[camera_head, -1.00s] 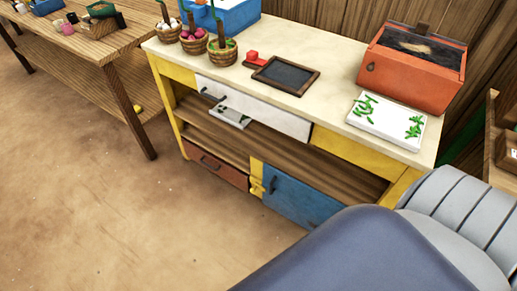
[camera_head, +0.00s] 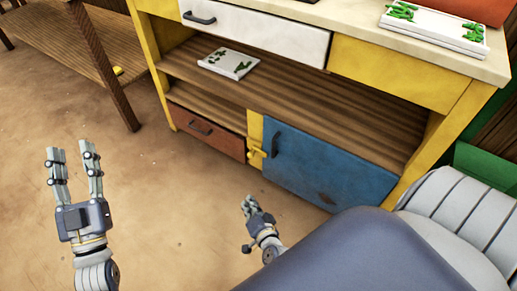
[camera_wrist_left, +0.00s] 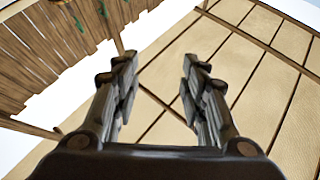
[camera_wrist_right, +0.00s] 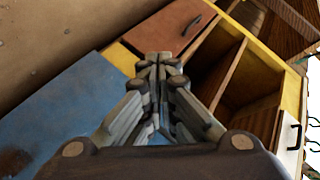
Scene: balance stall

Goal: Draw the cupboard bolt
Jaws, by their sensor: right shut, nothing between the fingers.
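The blue cupboard door (camera_head: 325,168) is shut at the lower right of the counter, with a dark handle near its left edge. The yellow bolt (camera_head: 256,152) sits at that edge, on the yellow post beside the red-brown drawer. My right gripper (camera_head: 248,203) is shut and empty, in front of and below the bolt in the head view, apart from it. In the right wrist view its closed fingers (camera_wrist_right: 160,58) point toward the red-brown drawer and the blue door (camera_wrist_right: 60,110); the bolt cannot be made out there. My left gripper (camera_head: 73,155) is open and empty, raised at the far left.
The red-brown drawer (camera_head: 205,132) is left of the bolt. Above are an open shelf (camera_head: 300,110) with a white, green-marked slab (camera_head: 228,64), and a white drawer (camera_head: 260,32). A wooden table (camera_head: 75,50) stands at left. The floor before the counter is clear.

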